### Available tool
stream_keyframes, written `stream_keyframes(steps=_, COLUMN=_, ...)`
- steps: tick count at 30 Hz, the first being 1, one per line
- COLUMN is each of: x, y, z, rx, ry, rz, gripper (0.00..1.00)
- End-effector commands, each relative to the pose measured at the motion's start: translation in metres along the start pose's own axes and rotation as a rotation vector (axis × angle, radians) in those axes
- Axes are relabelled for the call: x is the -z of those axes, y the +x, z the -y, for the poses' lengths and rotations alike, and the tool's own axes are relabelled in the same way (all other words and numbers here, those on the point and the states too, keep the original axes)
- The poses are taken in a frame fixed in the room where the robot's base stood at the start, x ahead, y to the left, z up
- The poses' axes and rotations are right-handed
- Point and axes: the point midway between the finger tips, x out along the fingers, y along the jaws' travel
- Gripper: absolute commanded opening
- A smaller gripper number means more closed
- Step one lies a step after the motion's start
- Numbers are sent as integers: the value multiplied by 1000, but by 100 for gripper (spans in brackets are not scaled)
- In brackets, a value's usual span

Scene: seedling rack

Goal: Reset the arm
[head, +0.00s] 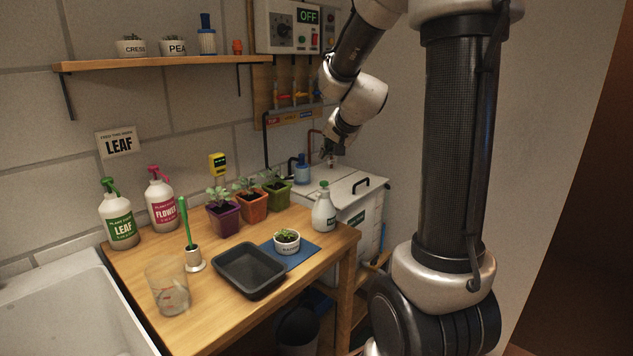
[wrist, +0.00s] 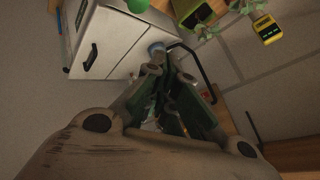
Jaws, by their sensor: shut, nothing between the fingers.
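My gripper (head: 329,156) hangs at the end of my raised arm in the head view, above the white cabinet (head: 345,186) at the right end of the bench. In the wrist view my gripper (wrist: 163,70) has its fingers together with nothing between them. The gripper is apart from the bench objects. A blue bottle (head: 302,170) stands on the cabinet top, close below and left of the gripper in the picture.
The wooden bench (head: 215,305) holds a black tray (head: 250,270), a clear beaker (head: 168,287), spray bottles, a white bottle (head: 324,212) and potted seedlings. A wall shelf (head: 165,62) and a control box (head: 290,27) are near my arm. Bare wall lies right of the gripper.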

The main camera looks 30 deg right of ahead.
Motion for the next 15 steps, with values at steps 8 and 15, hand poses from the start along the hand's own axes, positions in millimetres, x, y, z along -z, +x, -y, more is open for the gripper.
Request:
stream_keyframes(steps=8, x=-5, y=0, z=-1, rx=-5, ry=-16, rz=22, gripper=0)
stream_keyframes(steps=15, x=-78, y=-26, z=-43, rx=-106, ry=-219, rz=296, gripper=0)
